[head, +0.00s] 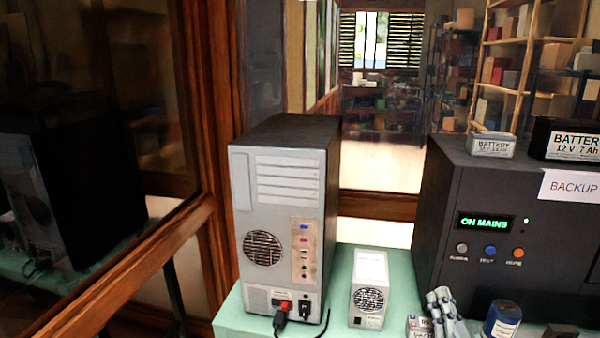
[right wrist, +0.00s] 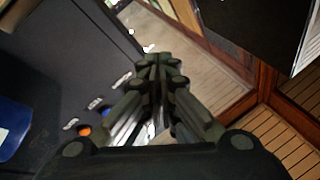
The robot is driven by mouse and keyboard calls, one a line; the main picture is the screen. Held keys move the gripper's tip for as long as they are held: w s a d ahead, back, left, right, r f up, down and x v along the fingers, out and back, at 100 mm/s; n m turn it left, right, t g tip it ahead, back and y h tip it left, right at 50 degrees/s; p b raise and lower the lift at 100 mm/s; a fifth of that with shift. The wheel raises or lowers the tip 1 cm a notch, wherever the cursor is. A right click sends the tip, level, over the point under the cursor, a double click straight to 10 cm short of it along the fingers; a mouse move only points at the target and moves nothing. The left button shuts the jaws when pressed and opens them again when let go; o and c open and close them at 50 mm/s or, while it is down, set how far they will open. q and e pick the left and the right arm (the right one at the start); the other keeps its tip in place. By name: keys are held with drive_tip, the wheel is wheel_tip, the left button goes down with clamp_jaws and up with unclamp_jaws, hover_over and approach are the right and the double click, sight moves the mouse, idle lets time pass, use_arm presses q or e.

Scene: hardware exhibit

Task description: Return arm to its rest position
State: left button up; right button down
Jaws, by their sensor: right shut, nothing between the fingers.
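My right gripper (head: 438,298) shows at the bottom of the head view, in front of the dark backup power unit (head: 470,190). It also shows in the right wrist view (right wrist: 160,66), with its fingers together and nothing between them. The unit's dark front and its buttons lie left of the fingers in that view. My left gripper is not in view.
A grey computer tower (head: 280,215) with cables plugged in stands on the green-topped table (head: 240,318). A small white box with a fan (head: 369,290) and a blue cylinder (head: 503,318) are near my gripper. Batteries (head: 492,146) sit on the unit. A wood-framed glass pane (head: 90,130) stands at left.

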drive_tip(key=s+a+f+n+g+y, duration=0.1)
drive_tip(key=s+a+f+n+g, duration=0.1)
drive_tip(key=s+a+f+g, duration=0.4)
drive_tip(key=s+a+f+n+g, duration=0.2)
drive_tip(key=s+a+f+g, duration=0.2)
drive_tip(key=f, duration=0.5)
drive_tip(key=s+a+f+n+g+h, duration=0.1)
drive_tip(key=s+f+n+g, duration=0.3)
drive_tip(key=s, duration=0.7)
drive_tip(key=s+f+m+g, duration=0.15)
drive_tip(key=s+g, duration=0.35)
drive_tip(key=s, duration=0.7)
wheel_tip(320, 180, down, 27)
drive_tip(key=s+g, duration=0.1)
drive_tip(key=s, duration=0.1)
drive_tip(key=s+d+f+n+g, duration=0.1)
drive_tip(key=s+d+f, duration=0.2)
drive_tip(key=s+f, duration=1.2)
drive_tip(key=shift+s+g, duration=0.3)
drive_tip(key=shift+s, duration=0.3)
